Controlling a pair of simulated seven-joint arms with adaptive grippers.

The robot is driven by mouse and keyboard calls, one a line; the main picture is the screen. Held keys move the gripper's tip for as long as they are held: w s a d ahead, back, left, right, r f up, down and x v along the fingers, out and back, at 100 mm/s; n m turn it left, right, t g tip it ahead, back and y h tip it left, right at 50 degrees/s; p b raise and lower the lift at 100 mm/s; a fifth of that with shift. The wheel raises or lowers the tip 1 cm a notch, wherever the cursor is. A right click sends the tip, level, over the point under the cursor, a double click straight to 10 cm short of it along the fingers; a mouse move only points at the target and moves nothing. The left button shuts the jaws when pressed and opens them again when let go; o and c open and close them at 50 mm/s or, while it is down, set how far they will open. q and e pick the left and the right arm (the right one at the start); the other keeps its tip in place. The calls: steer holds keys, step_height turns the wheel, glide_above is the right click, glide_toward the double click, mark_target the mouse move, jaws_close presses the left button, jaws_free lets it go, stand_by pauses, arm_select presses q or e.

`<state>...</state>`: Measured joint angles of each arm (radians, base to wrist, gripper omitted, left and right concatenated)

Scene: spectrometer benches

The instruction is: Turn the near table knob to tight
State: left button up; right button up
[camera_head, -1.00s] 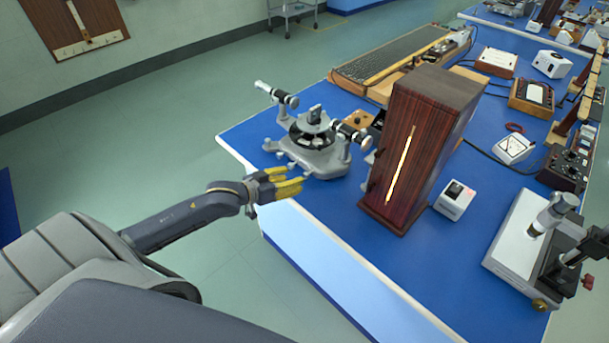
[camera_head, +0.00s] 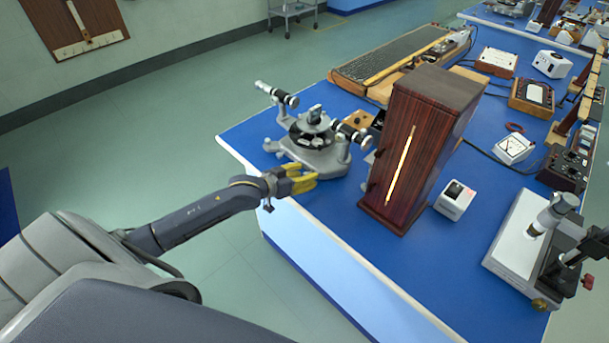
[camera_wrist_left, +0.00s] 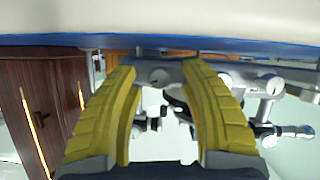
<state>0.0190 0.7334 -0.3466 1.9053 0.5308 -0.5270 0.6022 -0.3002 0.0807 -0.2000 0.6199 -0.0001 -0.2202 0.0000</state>
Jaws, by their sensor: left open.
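The spectrometer (camera_head: 322,160) stands on the blue bench near its front-left edge, with a grey base, a dark round table and two telescope tubes. My left gripper (camera_head: 312,177) has yellow fingers and is open at the near side of its base. In the left wrist view the spectrometer appears upside down (camera_wrist_left: 188,68). A small silver knob (camera_wrist_left: 159,77) shows between the open fingers (camera_wrist_left: 160,82), with a gap on both sides. Which of the several silver knobs is the near table knob I cannot tell. My right gripper is not in view.
A tall dark wooden box with a bright slit (camera_head: 405,160) stands just right of the spectrometer. A small white box (camera_head: 455,200) sits beside it. The blue bench's pale edge (camera_head: 325,240) runs below my gripper. Floor to the left is clear.

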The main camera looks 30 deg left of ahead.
arm_select(q)
jaws_close()
stand_by(0.4)
steer(key=m+y, duration=0.2)
steer(key=m, duration=0.1)
steer(key=shift+d+r+t, duration=0.1)
steer(key=shift+t, duration=0.3)
jaws_free()
steer(key=v, duration=1.2)
stand_by(0.3)
